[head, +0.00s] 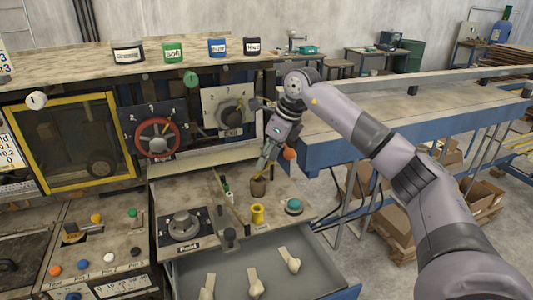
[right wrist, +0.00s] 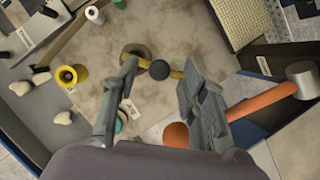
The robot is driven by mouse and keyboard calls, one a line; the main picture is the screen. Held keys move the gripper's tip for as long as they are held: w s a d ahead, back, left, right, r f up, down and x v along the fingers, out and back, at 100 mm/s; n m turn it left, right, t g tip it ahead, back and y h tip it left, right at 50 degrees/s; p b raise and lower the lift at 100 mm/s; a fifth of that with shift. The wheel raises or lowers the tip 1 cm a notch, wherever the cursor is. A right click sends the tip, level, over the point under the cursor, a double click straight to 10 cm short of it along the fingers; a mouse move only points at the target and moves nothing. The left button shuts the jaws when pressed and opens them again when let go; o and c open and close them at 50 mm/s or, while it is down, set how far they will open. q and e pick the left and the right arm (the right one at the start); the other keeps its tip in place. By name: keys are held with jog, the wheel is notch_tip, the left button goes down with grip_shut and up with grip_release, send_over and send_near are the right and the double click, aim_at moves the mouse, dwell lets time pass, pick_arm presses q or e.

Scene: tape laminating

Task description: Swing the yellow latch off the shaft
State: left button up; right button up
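The yellow latch (right wrist: 176,74) is a short bar with a black round knob (right wrist: 159,70) in the right wrist view. It reaches to the brown round shaft (right wrist: 133,52), which stands as a stub (head: 258,188) on the panel in the head view. My right gripper (head: 261,170) points down just above the shaft. In the right wrist view its two fingers are apart, one on each side of the knob (right wrist: 160,64). I cannot tell whether they touch the latch. The latch is mostly hidden behind the fingers in the head view. My left gripper is not in view.
A yellow spool (head: 257,214) and a teal button (head: 293,206) are close by on the panel (head: 215,185). An open grey drawer (head: 325,272) with several pale parts is in front. A red wheel (head: 157,138) stands behind.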

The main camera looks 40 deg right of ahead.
jog(key=shift+f, duration=0.15)
jog(key=shift+c, duration=0.3)
grip_shut()
dwell(0.6)
